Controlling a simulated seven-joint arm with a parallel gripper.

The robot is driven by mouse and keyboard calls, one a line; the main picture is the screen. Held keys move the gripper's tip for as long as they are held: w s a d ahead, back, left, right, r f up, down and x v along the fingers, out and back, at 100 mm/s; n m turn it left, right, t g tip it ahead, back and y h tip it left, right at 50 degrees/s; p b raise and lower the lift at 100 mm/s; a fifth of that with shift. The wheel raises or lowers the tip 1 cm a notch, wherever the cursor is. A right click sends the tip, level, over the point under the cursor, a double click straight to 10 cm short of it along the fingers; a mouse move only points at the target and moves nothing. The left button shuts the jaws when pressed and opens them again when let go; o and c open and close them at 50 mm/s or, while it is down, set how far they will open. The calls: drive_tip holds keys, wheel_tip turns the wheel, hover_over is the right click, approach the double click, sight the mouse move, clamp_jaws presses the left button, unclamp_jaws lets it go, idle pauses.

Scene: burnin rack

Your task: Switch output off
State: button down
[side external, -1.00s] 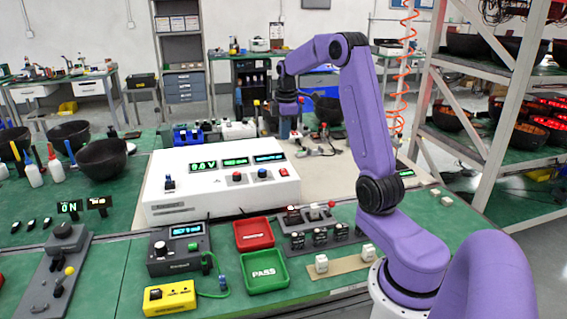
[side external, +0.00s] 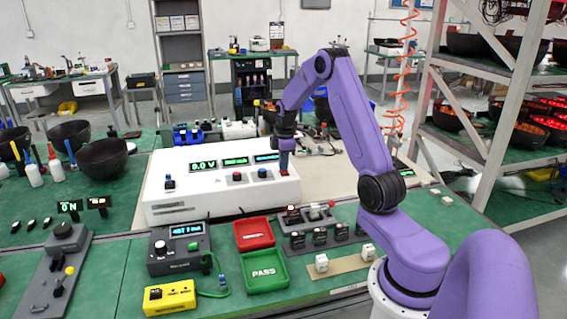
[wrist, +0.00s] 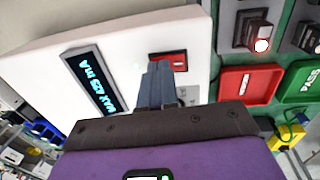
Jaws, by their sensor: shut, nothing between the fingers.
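The white instrument box (side external: 225,203) stands on the bench, with a display reading 0.0 V (side external: 203,165) and two more displays beside it. A red rectangular switch (wrist: 181,61) is at the right end of its front panel. A red knob (side external: 237,177) and a blue knob (side external: 262,173) are left of the switch. My gripper (side external: 285,170) is shut and empty, pointing down at the switch. In the wrist view its fingertips (wrist: 160,68) overlap the switch's lower edge and hide part of it. I cannot tell whether they touch it.
A red tray (side external: 254,234) and a green PASS tray (side external: 264,270) lie in front of the box. A row of small switches (side external: 320,237) sits right of them. A dark meter (side external: 179,250) and yellow box (side external: 169,297) stand front left. The beige mat right of the box is mostly clear.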

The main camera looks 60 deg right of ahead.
drive_tip(key=shift+d+f, duration=0.1)
drive_tip(key=shift+f, duration=0.15)
idle(0.3)
drive_tip(key=shift+s, duration=0.1)
drive_tip(key=shift+s+a, duration=0.5)
drive_tip(key=shift+a, duration=0.15)
drive_tip(key=shift+r, duration=0.1)
